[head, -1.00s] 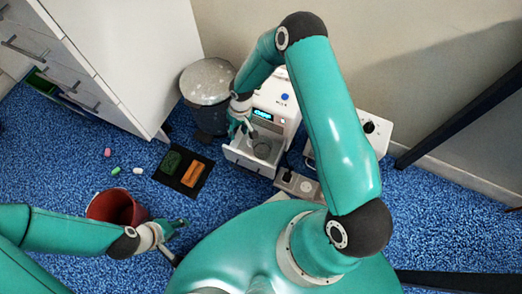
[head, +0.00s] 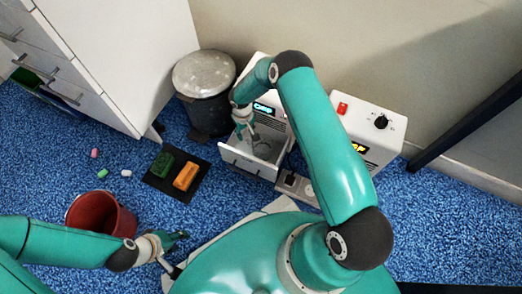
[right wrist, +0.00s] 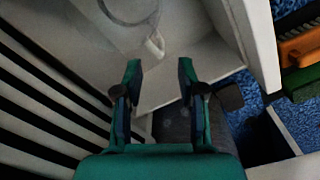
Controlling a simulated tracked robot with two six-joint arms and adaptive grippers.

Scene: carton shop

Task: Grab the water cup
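The water cup (head: 262,149) is a pale, see-through cup inside the open drawer (head: 248,163) of a white machine (head: 271,127). In the right wrist view the cup (right wrist: 128,14) is at the top, partly cut off, with its handle (right wrist: 154,46) towards my fingers. My right gripper (head: 242,132) is over the left part of the drawer. In the right wrist view its fingers (right wrist: 159,66) are apart, with nothing between them and the cup just beyond the tips. My left gripper (head: 180,237) is low, right of a red bucket (head: 86,216); its opening is unclear.
A grey bin (head: 205,90) stands left of the machine, and a white box with a knob (head: 362,124) stands right. A power strip (head: 298,186) lies in front. A dark mat (head: 166,189) holds green and orange blocks. A white cabinet (head: 110,50) is at left.

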